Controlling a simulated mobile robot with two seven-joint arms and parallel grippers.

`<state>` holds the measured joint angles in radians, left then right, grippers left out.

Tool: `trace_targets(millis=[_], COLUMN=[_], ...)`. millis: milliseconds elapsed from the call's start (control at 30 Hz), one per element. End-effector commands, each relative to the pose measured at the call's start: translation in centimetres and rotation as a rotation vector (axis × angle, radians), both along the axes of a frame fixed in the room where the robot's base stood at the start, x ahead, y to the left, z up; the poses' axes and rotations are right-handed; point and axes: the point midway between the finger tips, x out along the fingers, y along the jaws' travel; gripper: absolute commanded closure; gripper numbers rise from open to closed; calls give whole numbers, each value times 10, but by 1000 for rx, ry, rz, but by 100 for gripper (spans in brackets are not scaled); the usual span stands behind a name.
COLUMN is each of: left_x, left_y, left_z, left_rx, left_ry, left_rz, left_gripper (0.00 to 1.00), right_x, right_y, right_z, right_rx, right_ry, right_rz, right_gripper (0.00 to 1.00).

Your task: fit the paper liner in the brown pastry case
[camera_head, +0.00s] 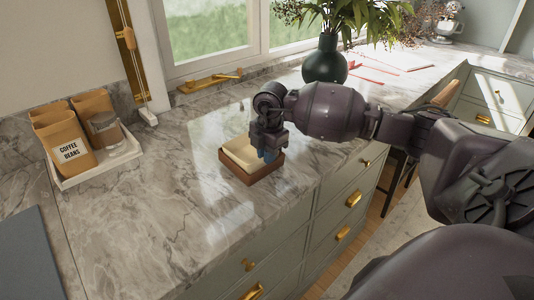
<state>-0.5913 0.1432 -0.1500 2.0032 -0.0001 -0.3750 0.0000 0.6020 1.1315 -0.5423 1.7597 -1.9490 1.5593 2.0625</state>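The brown pastry case (248,177) sits on the marble counter near its front edge. A cream paper liner (240,151) shows inside the case's rim, and its right part is hidden behind my gripper. I cannot tell whether it lies flat on the bottom. My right gripper (268,154) points down over the right side of the case, at the liner's right edge. Its fingertips are small and partly hidden, so I cannot tell whether they are open or shut on the liner. My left gripper is not in view.
A dark green vase (325,62) of leaves stands behind my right arm. The marble between the tray and the case is clear.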

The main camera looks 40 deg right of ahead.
Motion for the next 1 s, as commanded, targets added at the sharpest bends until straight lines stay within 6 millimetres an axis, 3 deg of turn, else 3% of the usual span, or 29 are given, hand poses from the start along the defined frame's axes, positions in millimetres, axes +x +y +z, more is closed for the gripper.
trace_targets(millis=[100, 467, 1000], left_x=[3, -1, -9], left_y=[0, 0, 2], left_z=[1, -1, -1], left_rx=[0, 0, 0], left_ry=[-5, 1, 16], left_rz=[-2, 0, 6], left_gripper=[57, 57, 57], right_x=[-1, -2, -8], right_y=[0, 0, 0], right_z=[-3, 2, 92], right_rx=[0, 0, -1], right_ry=[7, 8, 1], right_rz=[0, 1, 0], right_gripper=[68, 68, 68])
